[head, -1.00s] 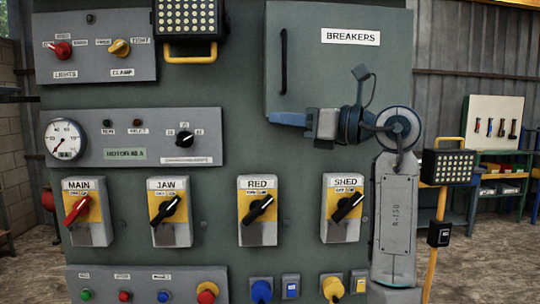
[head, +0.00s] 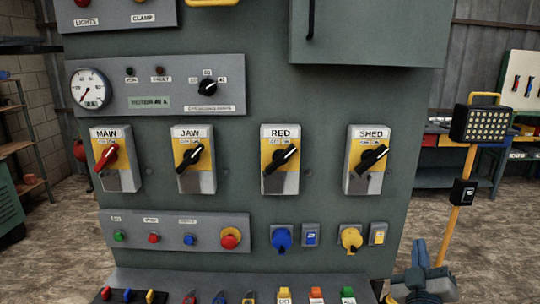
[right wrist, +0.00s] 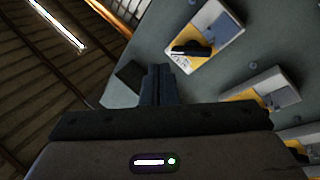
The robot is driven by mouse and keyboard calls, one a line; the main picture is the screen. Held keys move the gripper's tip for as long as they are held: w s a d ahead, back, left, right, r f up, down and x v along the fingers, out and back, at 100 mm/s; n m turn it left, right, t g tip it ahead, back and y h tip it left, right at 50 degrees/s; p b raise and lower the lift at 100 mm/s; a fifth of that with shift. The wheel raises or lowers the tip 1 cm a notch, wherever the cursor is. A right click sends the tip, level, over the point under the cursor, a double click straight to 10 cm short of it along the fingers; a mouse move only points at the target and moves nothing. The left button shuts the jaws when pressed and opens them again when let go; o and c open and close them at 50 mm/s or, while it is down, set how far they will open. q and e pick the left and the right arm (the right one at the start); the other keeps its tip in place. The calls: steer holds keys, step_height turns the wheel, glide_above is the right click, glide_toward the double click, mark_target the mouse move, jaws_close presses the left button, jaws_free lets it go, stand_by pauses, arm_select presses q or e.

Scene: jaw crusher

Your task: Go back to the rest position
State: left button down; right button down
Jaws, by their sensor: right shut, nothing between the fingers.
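My right gripper (head: 420,252) is at the bottom right of the head view, low beside the panel's right edge, with its fingers pointing up. In the right wrist view its blue fingers (right wrist: 158,84) are together with nothing between them. The wrist and lower arm are mostly cut off by the head view's bottom edge. My left gripper is in neither view.
The green panel carries switches MAIN (head: 116,158), JAW (head: 194,160), RED (head: 280,160) and SHED (head: 368,160). A button row (head: 175,237) and sockets sit below. A work lamp (head: 487,124) on a yellow post stands close right of my right gripper.

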steer(key=s+f+m+g+y, duration=0.1)
steer(key=s+f+m+g, duration=0.1)
steer(key=s+f+g, duration=0.65)
steer(key=s+f+m+g+y, duration=0.15)
steer(key=s+f, duration=0.35)
steer(key=f, duration=0.9)
steer(key=s+a+f+g+y, duration=0.2)
steer(key=s+f+g, duration=0.2)
steer(key=s, duration=0.4)
steer(key=s+a+f+g+y, duration=0.25)
steer(key=s+f, duration=0.25)
steer(key=s, duration=0.4)
step_height(320, 180, down, 30)
steer(key=d+r+g+h, duration=0.1)
steer(key=d+g, duration=0.1)
steer(key=d, duration=0.1)
steer(key=s+d+f, duration=0.1)
steer(key=s+f, duration=1.7)
steer(key=f, duration=0.2)
steer(key=shift+g, duration=0.45)
steer(key=shift+f, duration=0.1)
